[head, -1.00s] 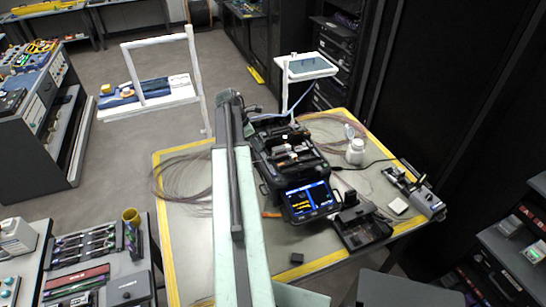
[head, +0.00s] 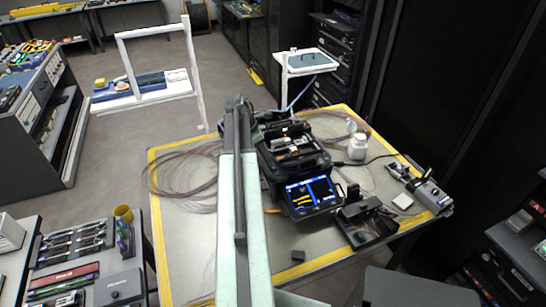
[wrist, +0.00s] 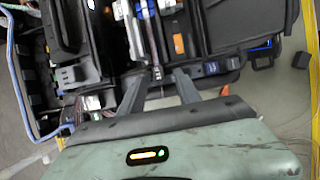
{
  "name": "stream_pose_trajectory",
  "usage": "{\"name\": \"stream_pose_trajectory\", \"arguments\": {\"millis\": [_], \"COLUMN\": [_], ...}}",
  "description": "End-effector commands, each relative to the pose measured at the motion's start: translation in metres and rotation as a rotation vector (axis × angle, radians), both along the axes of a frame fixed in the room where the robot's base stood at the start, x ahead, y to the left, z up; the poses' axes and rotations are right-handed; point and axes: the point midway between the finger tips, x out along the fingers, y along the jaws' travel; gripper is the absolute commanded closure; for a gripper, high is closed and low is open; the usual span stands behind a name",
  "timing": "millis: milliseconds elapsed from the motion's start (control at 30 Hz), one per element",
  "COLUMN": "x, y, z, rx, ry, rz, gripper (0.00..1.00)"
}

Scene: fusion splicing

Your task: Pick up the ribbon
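Thin reddish-brown fibre strands lie in loose loops (head: 185,172) on the grey table, left of my arm, and more loops lie at the back right; I cannot tell which strand is the ribbon. The black fusion splicer (head: 295,155) stands mid-table with its lit screen toward the front. In the wrist view my gripper (wrist: 157,82) has its two dark fingers spread apart, over the splicer's edge. A narrow strip (wrist: 157,73) shows between the fingertips, not clearly gripped. In the head view my arm reaches past the splicer's left side and hides the fingers.
A white bottle (head: 357,147) stands right of the splicer. A black tool (head: 367,222) and a grey device (head: 433,195) lie along the table's right side. A small black block (head: 298,256) lies near the front edge. A blue cable (wrist: 14,75) curves at left in the wrist view.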

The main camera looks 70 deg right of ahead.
Motion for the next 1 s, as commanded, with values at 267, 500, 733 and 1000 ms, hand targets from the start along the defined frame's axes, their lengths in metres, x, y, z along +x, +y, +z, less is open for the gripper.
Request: {"name": "stream_pose_trajectory", "arguments": {"millis": [267,500,733,1000], "x": [0.001,0.001,0.001,0.001], "y": [0.0,0.001,0.001,0.001], "z": [0.002,0.002,0.019,0.075], "rx": [0.0,0.0,0.0,0.001], "ry": [0.0,0.0,0.0,0.0], "rz": [0.001,0.001,0.001,0.002], "gripper": [1.0,1.0,1.0,1.0]}}
